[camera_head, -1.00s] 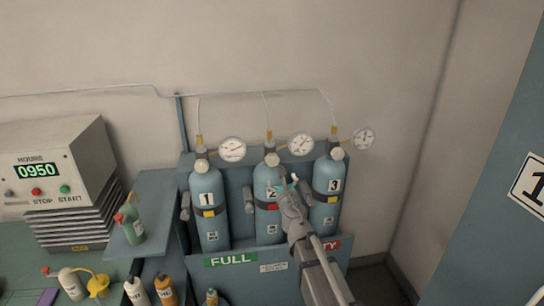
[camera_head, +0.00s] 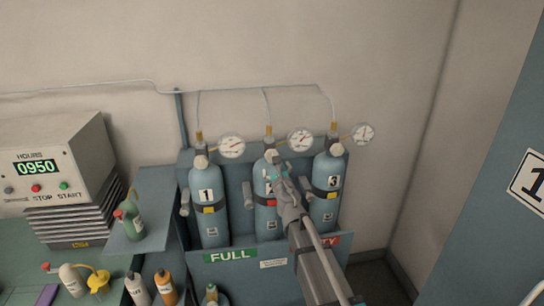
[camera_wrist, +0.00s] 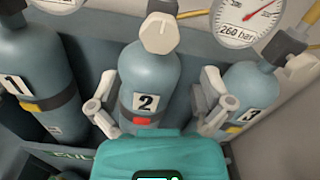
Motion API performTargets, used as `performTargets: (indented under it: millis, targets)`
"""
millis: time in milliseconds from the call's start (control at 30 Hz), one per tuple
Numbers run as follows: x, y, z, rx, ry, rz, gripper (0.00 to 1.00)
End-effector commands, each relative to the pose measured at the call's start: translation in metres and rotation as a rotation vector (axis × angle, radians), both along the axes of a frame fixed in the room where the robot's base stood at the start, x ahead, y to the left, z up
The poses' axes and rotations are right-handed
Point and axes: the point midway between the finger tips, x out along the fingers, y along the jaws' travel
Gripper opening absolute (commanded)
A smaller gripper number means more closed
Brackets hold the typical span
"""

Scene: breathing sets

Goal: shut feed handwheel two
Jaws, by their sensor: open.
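Cylinder two (camera_head: 264,221) is the middle of three blue-grey gas cylinders, with a red tag below its "2" label. Its pale faceted handwheel (camera_wrist: 159,33) faces me at the top of the cylinder in the wrist view. In the head view that handwheel (camera_head: 270,156) shows just above my gripper. My gripper (camera_wrist: 158,76) is open and empty, its two fingers spread either side of cylinder two, below the handwheel and apart from it. In the head view my gripper (camera_head: 279,176) hides part of the "2" label.
Cylinder one (camera_head: 208,218) stands left and cylinder three (camera_head: 326,208) right, both with yellow tags. A gauge (camera_wrist: 249,20) reading 260 bar is right of handwheel two. Thin pipes rise behind. A rack front with a FULL sign (camera_head: 231,255) crosses below. The wall above is clear.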

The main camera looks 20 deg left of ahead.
Motion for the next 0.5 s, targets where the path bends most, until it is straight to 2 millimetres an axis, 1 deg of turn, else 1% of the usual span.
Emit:
performTargets:
  millis: [33, 100, 300, 500]
  targets:
    - [0.01, 0.007, 0.0, 0.0, 0.0, 0.0, 1.0]
    - [0.02, 0.012, 0.0, 0.001, 0.001, 0.0, 1.0]
    - [0.046, 0.029, 0.0, 0.001, 0.001, 0.001, 1.0]
    - [0.066, 0.042, 0.0, 0.0, 0.0, 0.001, 1.0]
